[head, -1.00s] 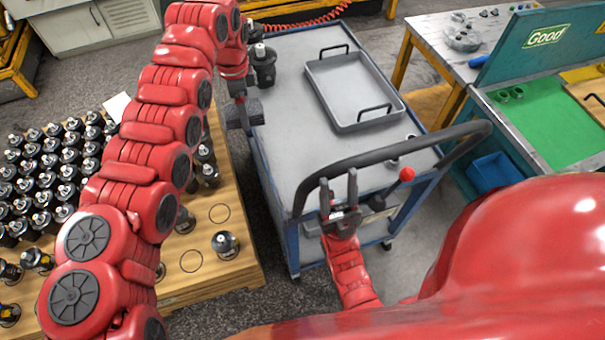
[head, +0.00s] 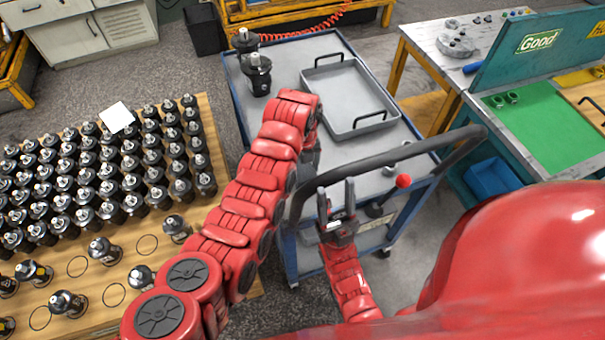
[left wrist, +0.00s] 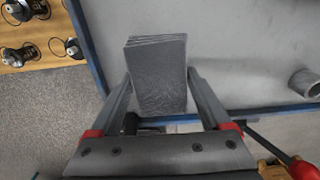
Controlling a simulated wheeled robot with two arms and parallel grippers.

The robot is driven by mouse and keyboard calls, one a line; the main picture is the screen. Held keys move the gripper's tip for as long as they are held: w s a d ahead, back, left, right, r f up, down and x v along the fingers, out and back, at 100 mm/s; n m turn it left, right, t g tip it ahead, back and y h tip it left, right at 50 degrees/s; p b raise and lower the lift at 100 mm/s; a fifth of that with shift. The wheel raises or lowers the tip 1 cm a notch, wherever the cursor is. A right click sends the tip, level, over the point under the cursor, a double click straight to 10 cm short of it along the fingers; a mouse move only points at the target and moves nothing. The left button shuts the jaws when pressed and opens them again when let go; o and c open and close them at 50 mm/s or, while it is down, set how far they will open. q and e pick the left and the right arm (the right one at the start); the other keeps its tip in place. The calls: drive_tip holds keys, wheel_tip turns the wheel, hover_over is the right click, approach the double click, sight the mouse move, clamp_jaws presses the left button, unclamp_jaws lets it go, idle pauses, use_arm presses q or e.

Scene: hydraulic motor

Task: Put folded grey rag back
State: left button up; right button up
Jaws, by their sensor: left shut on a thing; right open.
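The folded grey rag (left wrist: 158,78) stands between the fingers of my left gripper (left wrist: 160,90) in the left wrist view. Its layered folds show at the top end. The gripper is shut on it, above the near edge of the grey cart top (left wrist: 240,60). In the head view, my red left arm hides most of this gripper and the rag. My right gripper (head: 337,212) is open and empty, fingers up, by the cart's dark handle (head: 345,172).
An empty grey tray (head: 342,90) lies on the cart (head: 290,60). Two dark motors (head: 257,75) stand at its far left. A metal ring (left wrist: 306,83) is on the cart at right. A wooden pallet (head: 205,110) with several motors is at left.

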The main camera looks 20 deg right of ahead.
sight(303, 176)
use_arm(q)
wheel_tip(303, 176, down, 4)
drive_tip(key=shift+r+p, duration=0.25)
drive_tip(key=shift+p, duration=0.1)
drive_tip(key=shift+s+f, duration=0.1)
drive_tip(key=shift+f, duration=0.15)
drive_tip(key=shift+f, duration=0.2)
drive_tip(key=o, duration=1.1)
drive_tip(key=shift+r, duration=0.1)
drive_tip(key=shift+o, duration=0.2)
